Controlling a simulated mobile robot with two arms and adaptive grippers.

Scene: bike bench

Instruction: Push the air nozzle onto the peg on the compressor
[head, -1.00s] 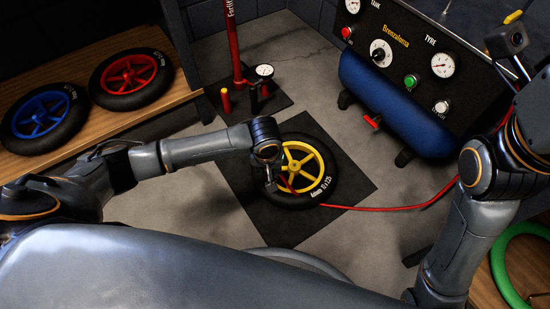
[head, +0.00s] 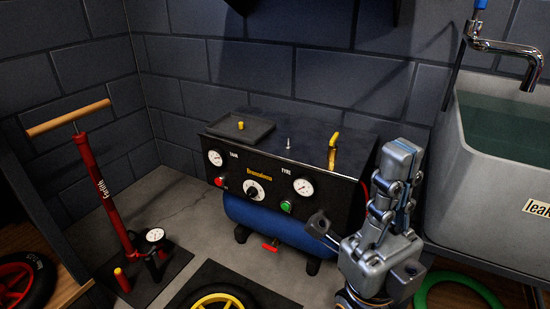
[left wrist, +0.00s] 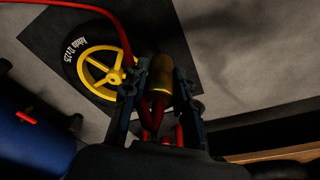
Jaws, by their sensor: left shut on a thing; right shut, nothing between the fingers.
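The air nozzle (left wrist: 160,76) is a brass cylinder on a red hose; my left gripper (left wrist: 157,88) is shut on it, with a finger on each side. The left gripper is outside the head view. The compressor (head: 250,182) is a black panelled box on a blue tank (head: 262,218). On its top stand a short thin silver peg (head: 289,144) and a bent yellow-brass piece (head: 333,150). My right gripper (head: 398,165) is shut and empty, fingers upward, in front of the compressor's right end.
A black tray (head: 222,127) with a yellow knob lies on the compressor's left top. A red pump (head: 112,205) stands left, a sink (head: 500,180) right. The yellow-spoked wheel (left wrist: 86,70) lies on a black mat. The compressor's tank (left wrist: 30,130) shows left in the wrist view.

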